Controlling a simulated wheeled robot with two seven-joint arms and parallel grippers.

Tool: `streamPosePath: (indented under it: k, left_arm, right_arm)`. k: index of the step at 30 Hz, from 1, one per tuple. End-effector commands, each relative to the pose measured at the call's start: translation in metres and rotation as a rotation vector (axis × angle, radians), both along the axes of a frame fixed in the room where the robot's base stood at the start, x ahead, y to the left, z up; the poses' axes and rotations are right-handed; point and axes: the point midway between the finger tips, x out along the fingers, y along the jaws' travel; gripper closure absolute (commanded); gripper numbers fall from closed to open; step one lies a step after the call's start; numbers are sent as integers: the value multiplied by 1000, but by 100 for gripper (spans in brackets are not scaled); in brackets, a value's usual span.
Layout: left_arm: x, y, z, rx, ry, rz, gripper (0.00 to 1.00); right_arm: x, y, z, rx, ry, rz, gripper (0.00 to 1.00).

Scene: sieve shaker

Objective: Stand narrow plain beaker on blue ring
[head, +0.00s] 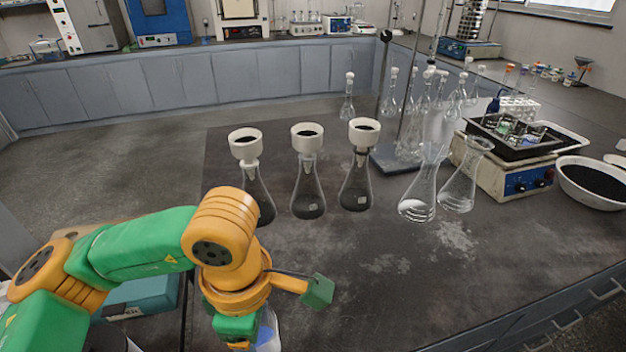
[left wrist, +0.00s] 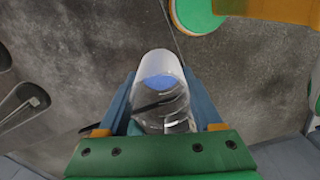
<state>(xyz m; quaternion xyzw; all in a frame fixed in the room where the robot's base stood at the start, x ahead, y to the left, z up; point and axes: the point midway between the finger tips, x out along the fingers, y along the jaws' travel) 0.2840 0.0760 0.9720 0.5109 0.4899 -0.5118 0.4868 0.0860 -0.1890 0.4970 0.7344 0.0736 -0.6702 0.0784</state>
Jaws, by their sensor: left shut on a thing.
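A clear glass beaker (left wrist: 162,108) stands between the two blue fingers of my left gripper (left wrist: 160,82), which is shut on it. A blue patch shows within or through the glass; I cannot tell whether it is the blue ring or something in the beaker. In the head view, part of the clear glass (head: 268,335) shows at the bottom edge beside my left gripper (head: 240,344), with blue in it. My arm hides much of this spot. No separate blue ring can be made out. My right gripper is not in view.
Three flasks with white funnels (head: 308,185) stand on the dark bench beyond my arm. Clear conical flasks (head: 420,190) and a stand base (head: 400,160) are to their right. A balance (head: 515,178) and a white bowl (head: 590,185) are farther right. The front middle bench is clear.

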Motion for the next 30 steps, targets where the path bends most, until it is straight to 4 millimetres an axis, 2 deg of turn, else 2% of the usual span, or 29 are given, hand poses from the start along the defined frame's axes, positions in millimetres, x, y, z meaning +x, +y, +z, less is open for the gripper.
streamPosePath:
  k: [12,16,22,30]
  left_arm:
    - [21,56,-12,-4,1,-1062,93]
    - [24,69,-14,-5,0,-1322,93]
    - [26,78,-16,-6,-2,-1513,93]
    - [26,78,-17,-7,-1,-1527,93]
  right_arm:
    - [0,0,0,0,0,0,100]
    - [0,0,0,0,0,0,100]
    - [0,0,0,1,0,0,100]
    - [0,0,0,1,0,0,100]
